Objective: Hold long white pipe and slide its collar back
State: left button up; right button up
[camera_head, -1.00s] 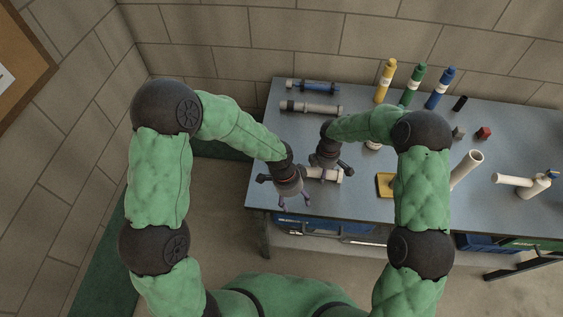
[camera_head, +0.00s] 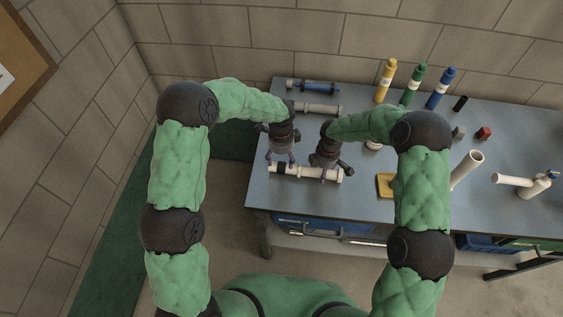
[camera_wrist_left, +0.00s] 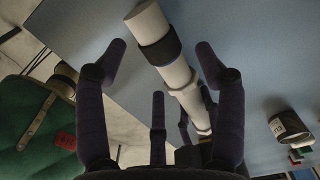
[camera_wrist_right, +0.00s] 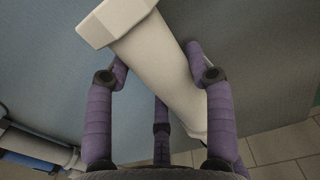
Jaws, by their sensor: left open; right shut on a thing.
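The long white pipe (camera_head: 309,174) lies near the front left of the table, with its dark collar (camera_head: 281,169) close to its left end. My left gripper (camera_head: 280,158) is open above that end. In the left wrist view the collar (camera_wrist_left: 160,49) shows between the spread fingertips (camera_wrist_left: 162,47), and I see no clear contact. My right gripper (camera_head: 323,174) is shut on the pipe, right of its middle. In the right wrist view the fingers (camera_wrist_right: 158,62) are around the white pipe (camera_wrist_right: 150,45), whose wider end shows at top left.
A grey pipe (camera_head: 318,109) and a blue-bodied pipe (camera_head: 313,87) lie behind on the table (camera_head: 350,205). Yellow (camera_head: 385,80), green (camera_head: 412,86) and blue (camera_head: 440,89) bottles stand at the back. A yellow pad (camera_head: 385,186) and a leaning white tube (camera_head: 467,168) are to the right.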

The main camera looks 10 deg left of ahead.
aim_at(281, 165)
pick_arm(q)
notch_tip(281, 165, down, 5)
jog(key=shift+s+f, duration=0.1)
jog(key=shift+s, duration=0.05)
jog(key=shift+w+f, duration=0.25)
jog(key=shift+f, duration=0.3)
jog(key=shift+w+r, duration=0.15)
jog(key=c, duration=0.6)
